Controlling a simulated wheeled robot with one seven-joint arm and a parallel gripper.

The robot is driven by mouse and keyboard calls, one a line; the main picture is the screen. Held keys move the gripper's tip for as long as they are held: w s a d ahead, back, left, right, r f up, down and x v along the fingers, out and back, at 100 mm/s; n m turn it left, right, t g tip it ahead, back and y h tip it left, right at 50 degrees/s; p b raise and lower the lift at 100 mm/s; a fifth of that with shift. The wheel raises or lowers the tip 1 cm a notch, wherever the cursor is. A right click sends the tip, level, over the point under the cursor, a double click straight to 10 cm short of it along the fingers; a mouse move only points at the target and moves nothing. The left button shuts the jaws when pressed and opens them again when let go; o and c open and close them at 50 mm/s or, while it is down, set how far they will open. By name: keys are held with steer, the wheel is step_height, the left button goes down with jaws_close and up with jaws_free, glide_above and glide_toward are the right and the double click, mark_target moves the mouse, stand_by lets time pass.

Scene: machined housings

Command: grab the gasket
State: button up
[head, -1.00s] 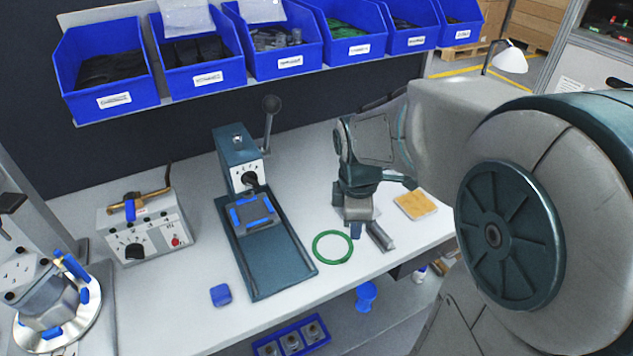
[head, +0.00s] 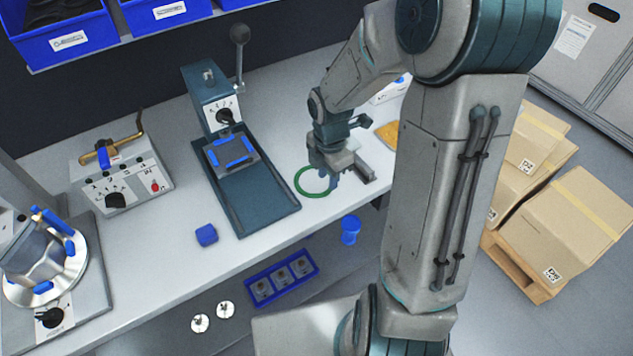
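The gasket is a thin green ring (head: 299,188) lying flat on the light grey bench, near its front edge, in the head view. My gripper (head: 334,179) points down at the ring's right side and hides part of that side. I cannot tell whether a finger touches the ring or hovers above it. The fingers are small and partly hidden, so their opening does not show clearly.
A dark press fixture (head: 257,201) stands just left of the ring, with a blue block (head: 206,235) beyond it. A grey metal piece (head: 362,174) is close right of the gripper. A yellow pad (head: 388,134) lies behind. A blue cup-like item (head: 350,229) is below the bench edge.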

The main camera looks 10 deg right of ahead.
mark_target(327, 190)
steer(key=shift+w+f, duration=0.15)
steer(key=shift+f, duration=2.5)
jaws_close()
